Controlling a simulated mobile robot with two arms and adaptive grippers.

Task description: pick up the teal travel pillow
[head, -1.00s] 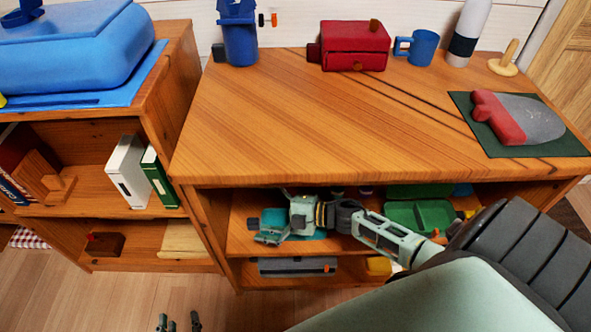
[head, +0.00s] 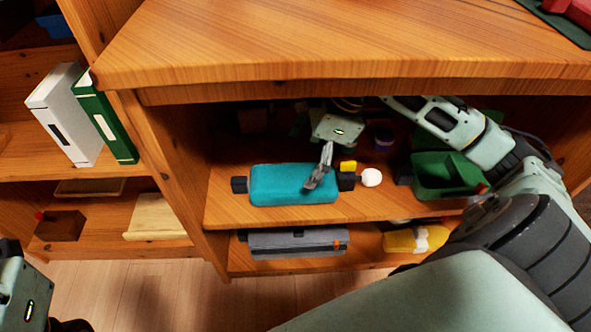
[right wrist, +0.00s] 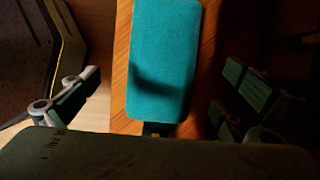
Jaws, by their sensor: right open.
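The teal travel pillow (head: 285,188) lies flat on the upper shelf inside the wooden cabinet, near the shelf's front edge, with small dark blocks at its two ends. My right gripper (head: 318,172) reaches in over its right part; one finger shows in front of it. In the right wrist view the pillow (right wrist: 168,45) lies between the two spread fingers of the gripper (right wrist: 160,90), with a gap on each side. Part of my left arm shows at the lower left edge of the head view; its fingers are not clear.
The cabinet top (head: 330,45) hangs over the shelf. A grey case (head: 297,242) lies on the shelf below. Binders (head: 68,115) stand at left.

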